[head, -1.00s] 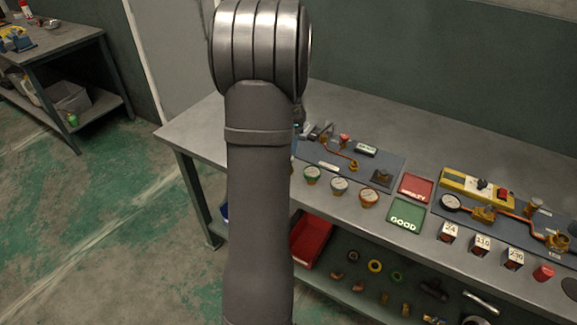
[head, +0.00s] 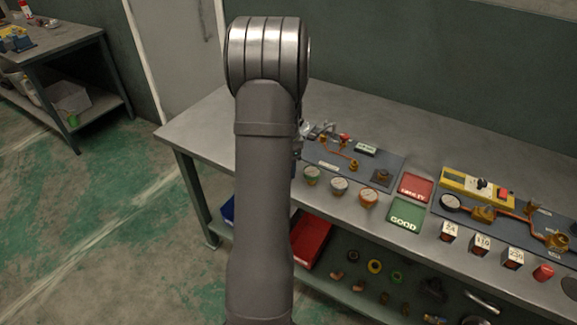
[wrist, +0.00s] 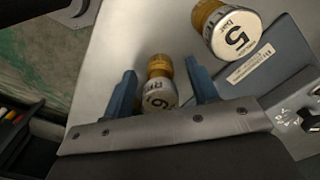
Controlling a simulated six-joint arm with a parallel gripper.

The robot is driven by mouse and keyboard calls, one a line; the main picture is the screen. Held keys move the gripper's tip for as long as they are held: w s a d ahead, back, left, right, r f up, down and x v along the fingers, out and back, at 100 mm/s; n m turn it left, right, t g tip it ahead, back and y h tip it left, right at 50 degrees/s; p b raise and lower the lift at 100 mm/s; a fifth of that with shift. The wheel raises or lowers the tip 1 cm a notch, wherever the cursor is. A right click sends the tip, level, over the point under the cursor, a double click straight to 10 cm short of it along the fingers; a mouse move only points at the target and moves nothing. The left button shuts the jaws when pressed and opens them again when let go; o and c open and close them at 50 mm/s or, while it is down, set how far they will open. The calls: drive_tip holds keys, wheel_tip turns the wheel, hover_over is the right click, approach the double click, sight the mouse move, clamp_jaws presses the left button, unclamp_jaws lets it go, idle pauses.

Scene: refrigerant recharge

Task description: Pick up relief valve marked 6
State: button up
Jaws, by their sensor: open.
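In the wrist view, a brass relief valve (wrist: 160,92) with a white cap that reads as 6 stands between the two blue fingers of my gripper (wrist: 161,67). The fingers are open, with a gap visible on both sides of the valve. A second brass valve with a white cap marked 5 (wrist: 236,37) is to the upper right, outside the right finger.
A dark board (wrist: 265,75) lies right of the gripper. The bench (head: 205,125) also carries several round-capped parts (head: 339,187), a red tray (head: 415,188) and a green GOOD tray (head: 405,213). A red bin (head: 310,242) is on the shelf below.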

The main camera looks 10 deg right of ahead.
drive_tip(key=c, duration=1)
drive_tip(key=shift+c, duration=0.2)
drive_tip(key=shift+r, duration=0.15)
